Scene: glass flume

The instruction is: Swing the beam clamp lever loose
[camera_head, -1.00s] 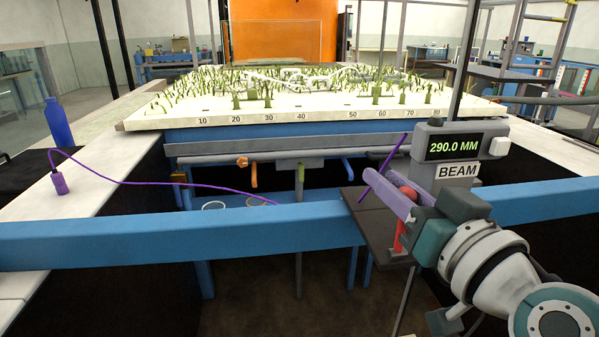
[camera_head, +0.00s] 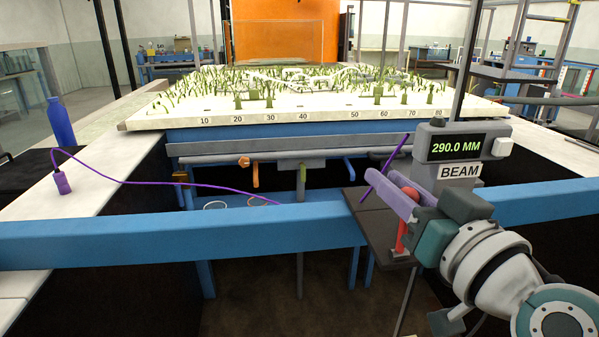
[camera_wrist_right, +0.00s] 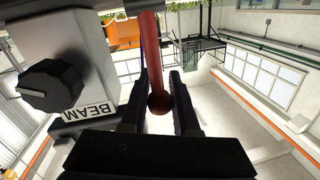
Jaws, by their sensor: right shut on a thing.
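The beam clamp lever is a red rod (camera_head: 401,235) standing below the grey beam housing (camera_head: 457,146), which carries a "BEAM" label and a display reading 290.0 MM. My right gripper (camera_head: 382,186) reaches in from the lower right, its lilac fingers at the top of the lever. In the right wrist view, the red lever (camera_wrist_right: 151,55) ends in a ball (camera_wrist_right: 160,103) between the two dark fingers (camera_wrist_right: 161,85). The gripper is shut on it. My left gripper is not in view.
A blue beam (camera_head: 180,235) crosses the front, with a dark plate (camera_head: 375,225) beside the lever. A black knob (camera_wrist_right: 50,86) sits on the housing in the wrist view. A purple cable (camera_head: 160,184) runs from the left ledge. The flume bed (camera_head: 300,118) lies behind.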

